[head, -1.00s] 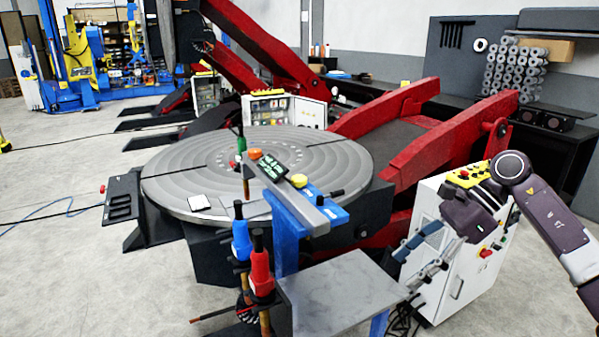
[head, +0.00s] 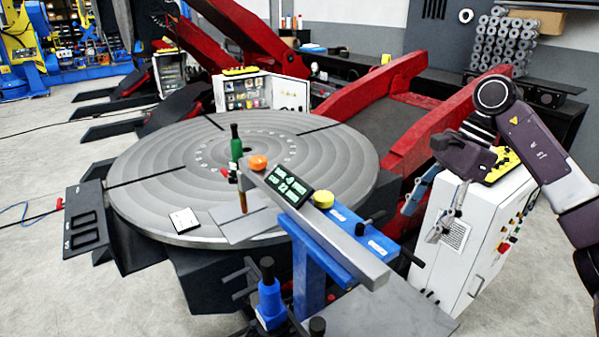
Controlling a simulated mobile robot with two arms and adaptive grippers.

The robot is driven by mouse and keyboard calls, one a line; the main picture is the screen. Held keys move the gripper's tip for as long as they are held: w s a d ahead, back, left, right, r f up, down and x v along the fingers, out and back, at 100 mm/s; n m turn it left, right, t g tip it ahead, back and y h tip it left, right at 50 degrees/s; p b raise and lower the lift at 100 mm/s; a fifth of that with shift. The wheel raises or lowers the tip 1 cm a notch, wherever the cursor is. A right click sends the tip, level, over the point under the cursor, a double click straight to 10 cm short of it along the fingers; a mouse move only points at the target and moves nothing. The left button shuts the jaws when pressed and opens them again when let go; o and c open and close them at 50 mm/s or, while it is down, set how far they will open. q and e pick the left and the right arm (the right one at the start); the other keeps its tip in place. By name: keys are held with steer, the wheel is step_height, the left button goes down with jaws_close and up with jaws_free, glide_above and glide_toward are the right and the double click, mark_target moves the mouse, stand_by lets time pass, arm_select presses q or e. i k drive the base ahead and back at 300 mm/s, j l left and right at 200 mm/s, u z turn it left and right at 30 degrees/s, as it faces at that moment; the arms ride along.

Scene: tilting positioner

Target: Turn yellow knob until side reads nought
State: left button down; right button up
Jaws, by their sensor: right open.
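The yellow knob (head: 323,200) sits on a grey bar device carried on a blue stand (head: 308,268). Beside it on the bar is a dark display (head: 290,186) with green-white figures, too small to read. An orange knob (head: 258,162) is at the bar's far end. My right gripper (head: 421,221) is open and empty, with its fingers pointing down. It is to the right of the yellow knob and apart from it, in front of the white cabinet. My left gripper is out of view.
The round grooved positioner table (head: 160,170) lies behind the bar, with a green-handled tool (head: 236,143) standing near the bar's far end. Dark handles (head: 370,222) stick out near the bar. A white control cabinet (head: 470,240) stands at right. A grey plate (head: 400,312) lies in front.

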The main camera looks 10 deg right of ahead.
mark_target(324, 200)
steer(key=i+j, duration=0.25)
steer(key=i, duration=0.15)
steer(key=i+j, duration=0.25)
steer(key=i, duration=0.15)
